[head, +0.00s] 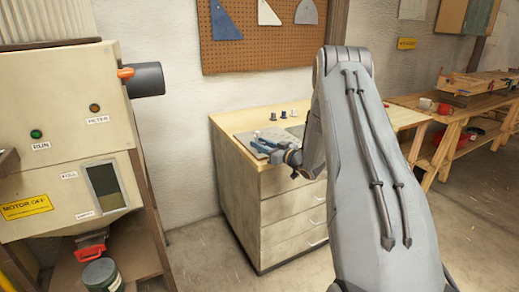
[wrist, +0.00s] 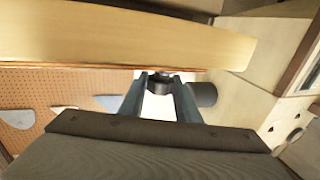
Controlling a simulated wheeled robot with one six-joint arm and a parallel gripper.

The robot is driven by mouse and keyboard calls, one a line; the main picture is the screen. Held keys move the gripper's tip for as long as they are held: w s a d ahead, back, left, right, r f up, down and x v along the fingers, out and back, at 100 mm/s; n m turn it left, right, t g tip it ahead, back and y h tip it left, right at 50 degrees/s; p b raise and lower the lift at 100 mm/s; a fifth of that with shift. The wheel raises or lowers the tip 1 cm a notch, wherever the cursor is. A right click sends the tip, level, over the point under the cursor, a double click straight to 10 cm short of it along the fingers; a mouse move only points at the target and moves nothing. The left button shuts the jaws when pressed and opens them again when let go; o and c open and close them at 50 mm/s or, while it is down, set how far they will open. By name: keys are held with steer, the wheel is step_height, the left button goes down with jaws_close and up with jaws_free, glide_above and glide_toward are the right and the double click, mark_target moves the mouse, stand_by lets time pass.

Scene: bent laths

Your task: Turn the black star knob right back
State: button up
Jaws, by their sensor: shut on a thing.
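My gripper (wrist: 160,82) shows in the wrist view with its two blue-grey fingers on either side of a small dark round thing. This looks like the black star knob (wrist: 159,87), and the fingers are shut on it. The knob's star shape cannot be made out. In the head view my gripper (head: 264,147) is low at the front part of the drawer cabinet's top (head: 240,120). The knob cannot be made out there.
A grey plate (head: 250,136) and several small knob-like pieces (head: 283,115) are on the cabinet top. A cream machine (head: 60,130) with a dark pipe (head: 148,79) stands left. A pegboard (head: 270,45) hangs behind. A workbench (head: 460,110) is at right. Floor between machine and cabinet is clear.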

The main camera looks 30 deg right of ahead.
steer(key=n+g+y+b, duration=0.2)
steer(key=y, duration=0.1)
steer(key=n+g+y+b, duration=0.1)
steer(key=n+y+b, duration=0.2)
steer(key=shift+d+f+g, duration=0.1)
steer(key=shift+f+g, duration=0.1)
steer(key=shift+g, duration=0.2)
steer(key=shift+r+n+g+y+b, duration=0.15)
steer(key=shift+n+g+y+b, duration=0.55)
steer(key=shift+g+y+b, duration=0.35)
steer(key=shift+r, duration=0.1)
steer(key=o, duration=1)
steer(key=shift+o, duration=0.2)
steer(key=b+v, duration=0.1)
steer(key=v, duration=0.6)
steer(key=shift+s+d, duration=0.2)
steer(key=shift+d, duration=0.05)
